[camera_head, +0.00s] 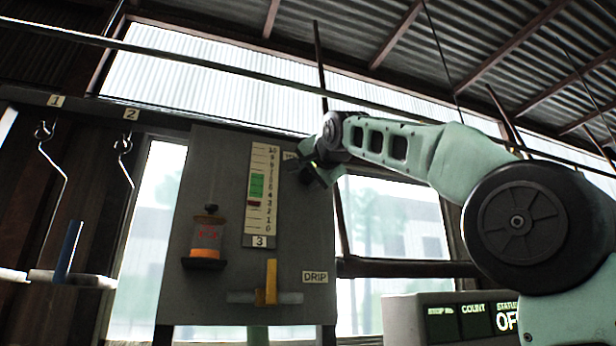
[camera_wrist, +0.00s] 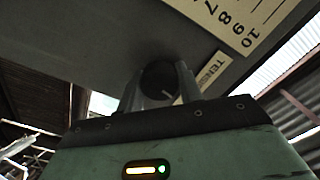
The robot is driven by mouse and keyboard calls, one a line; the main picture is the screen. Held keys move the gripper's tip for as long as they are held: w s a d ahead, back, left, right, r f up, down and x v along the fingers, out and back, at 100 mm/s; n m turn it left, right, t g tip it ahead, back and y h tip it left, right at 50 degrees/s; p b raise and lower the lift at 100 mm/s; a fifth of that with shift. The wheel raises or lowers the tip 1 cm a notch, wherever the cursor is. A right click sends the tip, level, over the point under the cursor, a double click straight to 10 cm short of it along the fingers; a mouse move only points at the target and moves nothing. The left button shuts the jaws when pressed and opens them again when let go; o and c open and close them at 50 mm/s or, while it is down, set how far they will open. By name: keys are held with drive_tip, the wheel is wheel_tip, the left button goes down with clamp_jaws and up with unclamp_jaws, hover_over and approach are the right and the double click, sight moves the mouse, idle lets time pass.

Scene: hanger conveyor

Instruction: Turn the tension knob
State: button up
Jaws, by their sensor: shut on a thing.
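The tension knob (camera_wrist: 158,82) is a dark round knob with a pale mark on its face, on the grey panel (camera_head: 215,160) beside the partly covered tension label (camera_wrist: 212,72). My gripper (camera_head: 310,168) is at the panel's upper right. In the wrist view my gripper (camera_wrist: 160,92) has its fingers on both sides of the knob and is shut on it. In the head view the gripper hides the knob. The scale (camera_head: 262,190) runs from 0 to 10, with a green band and a red marker just below the band.
An orange oiler jar (camera_head: 207,235) and a yellow lever (camera_head: 271,281) by the drip label (camera_head: 315,277) are on the panel. A control box (camera_head: 465,318) stands lower right. Hooks (camera_head: 124,145) hang at left under a rail. A blue lever (camera_head: 68,250) stands lower left.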

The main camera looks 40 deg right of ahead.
drive_tip(key=o, duration=1)
drive_tip(key=b+v, duration=0.4)
drive_tip(key=v, duration=1.3)
drive_tip(key=shift+s+r+b, duration=0.1)
drive_tip(key=shift+s+b, duration=0.15)
drive_tip(key=shift+b, duration=0.1)
